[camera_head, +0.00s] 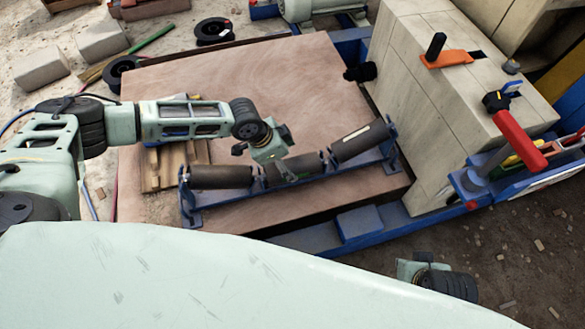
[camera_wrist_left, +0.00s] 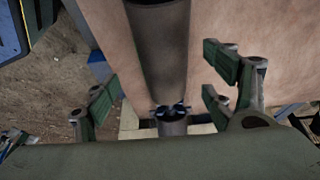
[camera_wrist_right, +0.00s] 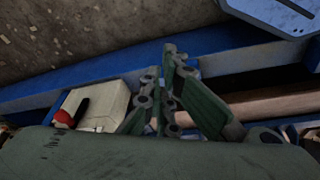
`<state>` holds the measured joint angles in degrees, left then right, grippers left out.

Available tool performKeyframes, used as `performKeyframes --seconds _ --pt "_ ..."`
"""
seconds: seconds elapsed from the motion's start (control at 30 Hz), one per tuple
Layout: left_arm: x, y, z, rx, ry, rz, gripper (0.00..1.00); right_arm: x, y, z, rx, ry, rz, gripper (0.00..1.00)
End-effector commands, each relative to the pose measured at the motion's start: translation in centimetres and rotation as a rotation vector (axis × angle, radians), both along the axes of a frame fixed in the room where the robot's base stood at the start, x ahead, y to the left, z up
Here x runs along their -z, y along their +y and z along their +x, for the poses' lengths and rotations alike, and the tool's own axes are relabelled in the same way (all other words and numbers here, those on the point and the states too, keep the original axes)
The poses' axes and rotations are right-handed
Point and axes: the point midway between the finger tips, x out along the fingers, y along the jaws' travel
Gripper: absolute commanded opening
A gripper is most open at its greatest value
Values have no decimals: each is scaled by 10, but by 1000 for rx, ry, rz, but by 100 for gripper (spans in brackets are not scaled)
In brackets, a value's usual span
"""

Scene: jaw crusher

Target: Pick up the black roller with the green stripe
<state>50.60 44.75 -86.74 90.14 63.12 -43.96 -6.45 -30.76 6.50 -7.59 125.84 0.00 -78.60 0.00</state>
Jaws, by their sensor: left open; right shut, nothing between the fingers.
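A blue roller frame (camera_head: 190,205) on the wooden board holds three dark rollers: a left roller (camera_head: 222,177), a middle roller (camera_head: 308,165) and a tilted right roller (camera_head: 362,141) with a pale mark. I cannot make out a green stripe on any of them. My left gripper (camera_head: 285,172) is over the middle roller and hides part of it. In the left wrist view it is open (camera_wrist_left: 160,85), with a dark roller (camera_wrist_left: 157,50) running between its spread fingers; contact cannot be told. My right gripper (camera_wrist_right: 168,75) is shut and empty, low at the right in the head view (camera_head: 415,272).
The wooden board (camera_head: 250,75) has free room behind the rollers. Slatted wood (camera_head: 165,165) lies left of them. A large pale block (camera_head: 440,100) with an orange clamp (camera_head: 446,58) stands right. A red-handled tool (camera_head: 520,138) and blue beams (camera_head: 400,225) border the board.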

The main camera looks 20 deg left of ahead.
Motion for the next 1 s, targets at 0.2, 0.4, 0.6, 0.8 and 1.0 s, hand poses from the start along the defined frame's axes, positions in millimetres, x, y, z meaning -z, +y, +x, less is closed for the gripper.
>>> performKeyframes --seconds 0.2,0.4,0.6,0.8,1.0 --pt "13 -4 2 2 1 1 76 -14 -1 -2 1 -7 0 0" --pt "27 -6 7 4 1 0 76 -34 -2 -6 2 -21 0 0" --pt "44 -6 12 2 1 1 76 -62 -3 -14 5 -34 1 0" --pt "61 -13 17 4 -1 0 76 -57 -4 -15 5 -32 1 0" --pt "61 -13 17 3 0 0 76 -57 -4 -15 5 -33 0 0"
